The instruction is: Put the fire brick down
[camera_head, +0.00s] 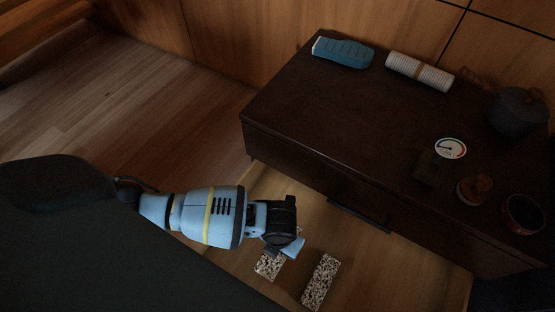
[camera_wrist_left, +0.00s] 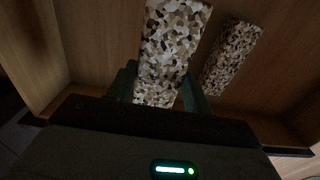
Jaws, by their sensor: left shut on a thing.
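My left gripper (camera_head: 284,248) is shut on a speckled black, white and tan brick (camera_head: 268,265), low over the open, light-wood drawer (camera_head: 420,272). In the left wrist view this brick (camera_wrist_left: 172,40) sits between the two dark fingers and extends away from the palm. Whether it touches the drawer floor I cannot tell. A second speckled brick (camera_head: 320,282) lies in the drawer to the right, apart from the held one; it also shows in the left wrist view (camera_wrist_left: 231,56). My right gripper is not in view.
The dark cabinet (camera_head: 330,120) stands behind the drawer, with a black handle (camera_head: 360,214). On top are a blue packet (camera_head: 342,53), a white roll (camera_head: 419,72), a round gauge (camera_head: 451,148), a dark pot (camera_head: 516,110) and a round tin (camera_head: 523,214). Its top's left part is clear.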

